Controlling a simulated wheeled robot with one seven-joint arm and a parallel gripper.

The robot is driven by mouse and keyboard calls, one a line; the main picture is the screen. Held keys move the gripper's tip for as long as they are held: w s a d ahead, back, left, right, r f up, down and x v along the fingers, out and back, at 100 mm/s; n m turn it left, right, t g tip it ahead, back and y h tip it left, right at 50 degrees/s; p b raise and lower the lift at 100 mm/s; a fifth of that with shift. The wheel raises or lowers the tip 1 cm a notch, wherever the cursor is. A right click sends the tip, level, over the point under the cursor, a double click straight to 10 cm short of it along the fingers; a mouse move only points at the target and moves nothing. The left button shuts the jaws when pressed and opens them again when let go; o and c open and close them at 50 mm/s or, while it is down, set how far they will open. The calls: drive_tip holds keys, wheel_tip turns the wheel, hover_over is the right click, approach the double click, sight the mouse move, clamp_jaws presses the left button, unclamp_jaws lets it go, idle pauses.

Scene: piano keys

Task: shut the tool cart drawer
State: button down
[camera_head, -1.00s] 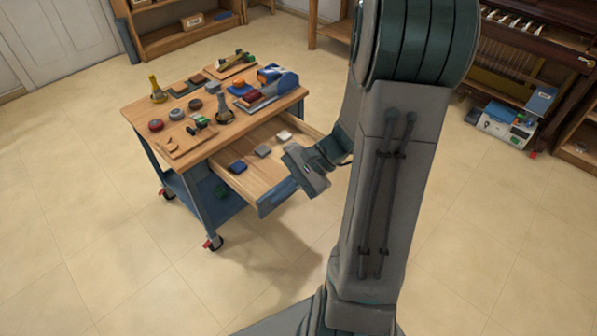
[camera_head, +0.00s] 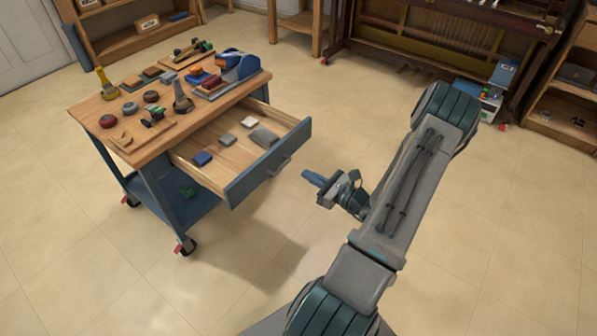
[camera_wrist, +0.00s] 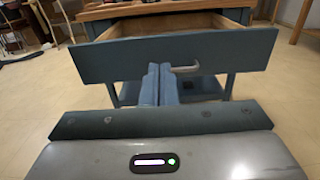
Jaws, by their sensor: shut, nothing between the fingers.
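The tool cart (camera_head: 160,170) has a wooden top and a blue frame on casters. Its drawer (camera_head: 268,160) is pulled well out, with a blue-grey front and a pale wooden inside. Several small blocks lie in the drawer. My gripper (camera_head: 308,177) is shut and empty, in front of the drawer front and apart from it in the head view. In the wrist view the drawer front (camera_wrist: 225,55) spans the picture, with a grey handle (camera_wrist: 186,69) just right of my shut fingers (camera_wrist: 158,72). The fingers point toward the front; I cannot tell the exact gap.
The cart top carries several tools and tins, with a blue machine (camera_head: 234,68) at its right end. A piano (camera_head: 440,35) and a wooden shelf (camera_head: 560,90) stand behind at the right. The floor around the cart front is clear.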

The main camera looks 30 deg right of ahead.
sight(270, 154)
drive_tip(key=b+x, duration=0.2)
drive_tip(key=x, duration=1)
drive_tip(key=shift+w+a, duration=0.15)
drive_tip(key=shift+w, duration=0.1)
